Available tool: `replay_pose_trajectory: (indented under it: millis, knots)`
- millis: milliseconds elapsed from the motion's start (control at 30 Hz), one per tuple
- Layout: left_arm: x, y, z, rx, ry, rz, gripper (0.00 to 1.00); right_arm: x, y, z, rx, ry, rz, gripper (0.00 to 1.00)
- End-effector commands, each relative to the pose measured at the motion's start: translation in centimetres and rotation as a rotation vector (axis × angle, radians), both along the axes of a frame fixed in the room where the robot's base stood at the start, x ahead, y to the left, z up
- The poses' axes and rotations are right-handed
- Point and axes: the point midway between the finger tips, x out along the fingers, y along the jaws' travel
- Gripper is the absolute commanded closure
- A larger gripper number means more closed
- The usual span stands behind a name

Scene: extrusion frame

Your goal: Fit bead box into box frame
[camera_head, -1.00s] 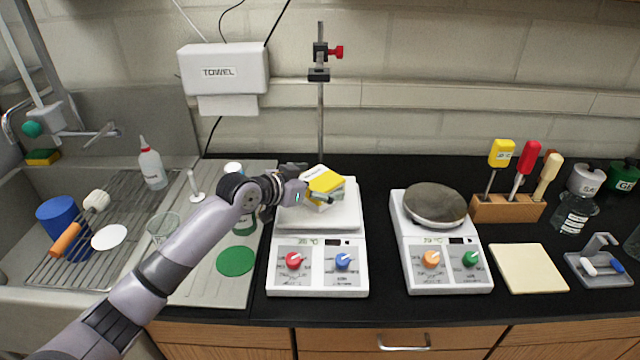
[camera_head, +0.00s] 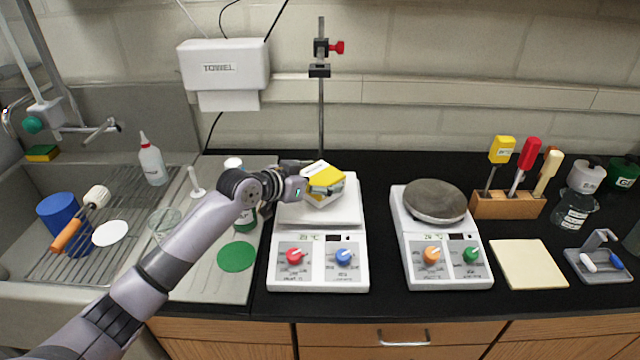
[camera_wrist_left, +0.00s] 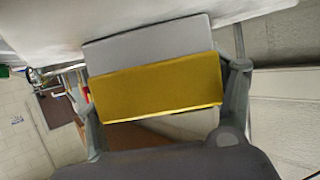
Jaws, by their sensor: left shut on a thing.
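A small box with a yellow band and white parts (camera_head: 322,181), which looks like the bead box, is at the tip of my left gripper (camera_head: 303,188). It is over the white plate of the left hot plate (camera_head: 290,213). In the left wrist view the yellow and pale grey box (camera_wrist_left: 155,88) sits between the two fingers of my left gripper (camera_wrist_left: 165,90), which is shut on it. Whether the box touches the plate is hard to tell. I cannot single out a box frame. My right gripper is not in view.
A metal stand rod (camera_head: 321,115) with a red-knobbed clamp rises behind the box. A second hot plate (camera_head: 447,255) with a grey round pad stands to the right. A green disc (camera_head: 237,257) lies on the left board. Black counter is clear between the hot plates.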

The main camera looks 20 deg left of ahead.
Motion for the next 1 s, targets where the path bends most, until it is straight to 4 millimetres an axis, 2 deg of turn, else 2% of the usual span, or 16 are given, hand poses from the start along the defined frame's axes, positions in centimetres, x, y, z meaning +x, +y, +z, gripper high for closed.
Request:
replay_pose_trajectory:
  millis: [133,200,433,567,667,767,1000]
  knots:
    - [0.0,0.0,0.1,0.000,-0.002,0.000,0.61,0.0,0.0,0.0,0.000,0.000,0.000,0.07]
    - [0.0,0.0,0.1,0.000,-0.002,0.000,0.66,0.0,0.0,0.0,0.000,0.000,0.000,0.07]
    - [0.0,0.0,0.5,-0.001,-0.003,0.000,0.67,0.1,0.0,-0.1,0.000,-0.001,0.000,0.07]
    - [0.1,0.0,1.6,0.001,-0.006,-0.002,0.67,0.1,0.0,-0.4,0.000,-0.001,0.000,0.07]
    - [0.1,0.0,3.2,0.001,-0.009,0.000,0.67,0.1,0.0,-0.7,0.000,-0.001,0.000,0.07]
    - [0.1,0.0,5.7,0.001,-0.012,0.000,0.67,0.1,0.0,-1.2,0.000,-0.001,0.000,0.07]
    - [0.1,0.0,12.8,-0.001,-0.011,-0.001,0.67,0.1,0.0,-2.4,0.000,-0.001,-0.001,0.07]
